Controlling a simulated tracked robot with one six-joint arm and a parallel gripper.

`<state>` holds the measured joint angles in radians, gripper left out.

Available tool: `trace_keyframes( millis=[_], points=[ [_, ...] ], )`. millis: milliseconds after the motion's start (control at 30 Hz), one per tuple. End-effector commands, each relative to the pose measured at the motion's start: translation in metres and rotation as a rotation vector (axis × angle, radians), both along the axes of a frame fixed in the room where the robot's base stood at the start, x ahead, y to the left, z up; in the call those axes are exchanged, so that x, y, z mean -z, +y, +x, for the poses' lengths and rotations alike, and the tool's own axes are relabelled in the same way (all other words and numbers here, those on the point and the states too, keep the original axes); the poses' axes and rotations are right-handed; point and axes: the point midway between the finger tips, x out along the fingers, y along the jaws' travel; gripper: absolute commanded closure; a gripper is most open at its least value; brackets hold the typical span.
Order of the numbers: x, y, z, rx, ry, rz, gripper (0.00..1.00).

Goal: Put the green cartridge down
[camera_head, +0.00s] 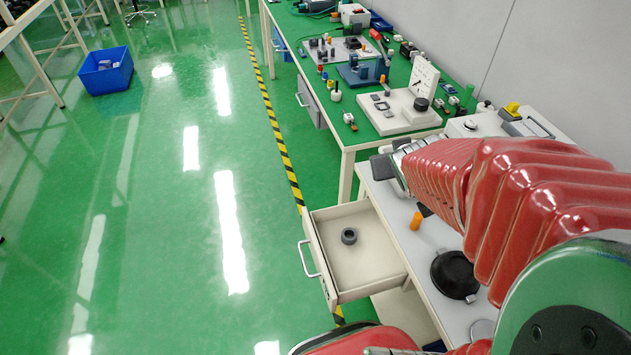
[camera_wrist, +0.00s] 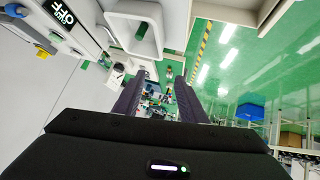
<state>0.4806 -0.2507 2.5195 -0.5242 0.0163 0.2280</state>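My gripper (camera_wrist: 160,82) shows in the wrist view with its two dark fingers apart and no cartridge visible between them. Only distant bench items show through the gap. In the head view its dark end shows at the tip of my red-sleeved arm, over the near workbench, partly hidden by the arm.
An open drawer (camera_head: 370,255) holds a dark ring (camera_head: 348,236). An orange cylinder (camera_head: 416,221) and a black round dish (camera_head: 455,274) are on the near workbench. A white dial fixture (camera_head: 400,115) stands beyond. A blue crate (camera_head: 106,72) is on the open floor.

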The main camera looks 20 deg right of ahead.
Motion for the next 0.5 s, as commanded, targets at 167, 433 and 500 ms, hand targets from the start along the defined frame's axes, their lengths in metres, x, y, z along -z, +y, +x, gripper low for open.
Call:
trace_keyframes(
  millis=[167, 433, 500],
  points=[
    [-0.023, 0.052, -0.016, -0.032, 0.059, 0.043, 0.62],
    [-0.046, 0.133, -0.061, -0.106, 0.167, 0.148, 0.62],
    [-0.051, 0.155, -0.076, -0.138, 0.198, 0.180, 0.62]
  ],
)
